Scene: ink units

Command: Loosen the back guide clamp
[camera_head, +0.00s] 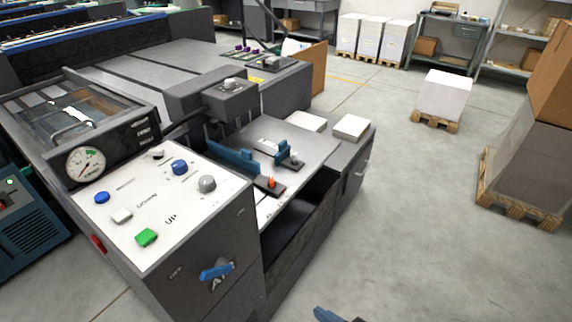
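On the machine's grey feed table (300,131) are two guides with clamps. The nearer one has a long blue guide plate (233,158) and a dark base with an orange clamp knob (271,182). The farther one has a short blue plate (268,147) and a dark base with a pale grey clamp knob (294,157). Which of them is the back guide, and how tight either clamp is, I cannot tell. A blue and dark tip of my gripper (336,316) shows at the bottom edge, well apart from both clamps; its fingers are mostly cut off.
A control panel (130,190) with blue, grey and green buttons stands left of the table, with a blue lever (216,271) on its front. Paper stacks (351,127) lie at the table's far end. The floor on the right is clear up to loaded pallets (515,205).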

